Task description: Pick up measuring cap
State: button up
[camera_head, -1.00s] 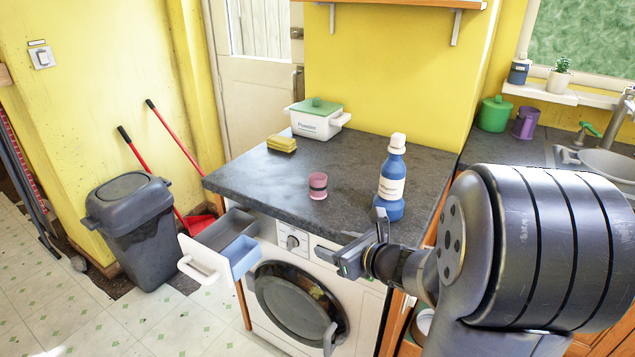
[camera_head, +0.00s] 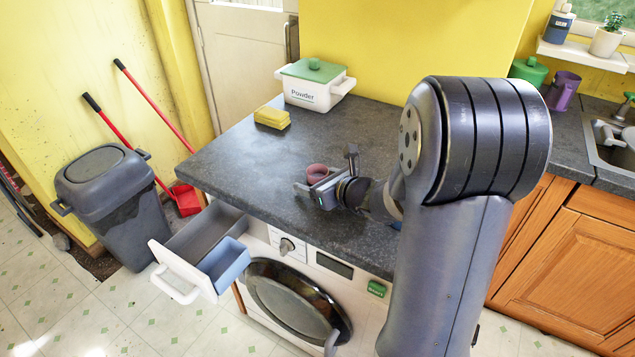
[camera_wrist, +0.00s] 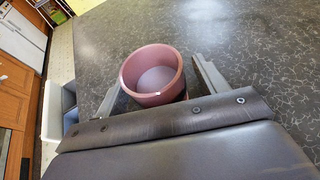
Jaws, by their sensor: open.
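The measuring cap, a small pink cup (camera_head: 316,171), stands on the dark worktop above the washing machine. It shows in the wrist view as an open-topped pink cup (camera_wrist: 165,92). My gripper (camera_head: 326,172) is open, low over the worktop at the cap. In the head view my gripper hides part of the cap.
A yellow sponge (camera_head: 271,117) and a white powder box with green lid (camera_head: 315,85) stand farther back on the worktop (camera_head: 235,155). The detergent drawer (camera_head: 205,250) is pulled out below the front edge. A grey bin (camera_head: 112,205) stands left on the floor.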

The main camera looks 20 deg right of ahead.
jog(key=shift+w+f, duration=0.1)
jog(key=shift+w, duration=0.05)
jog(key=shift+c, duration=0.6)
jog(key=c, duration=1)
notch_tip(320, 180, up, 10)
jog(key=p, duration=0.2)
jog(key=shift+p, duration=0.4)
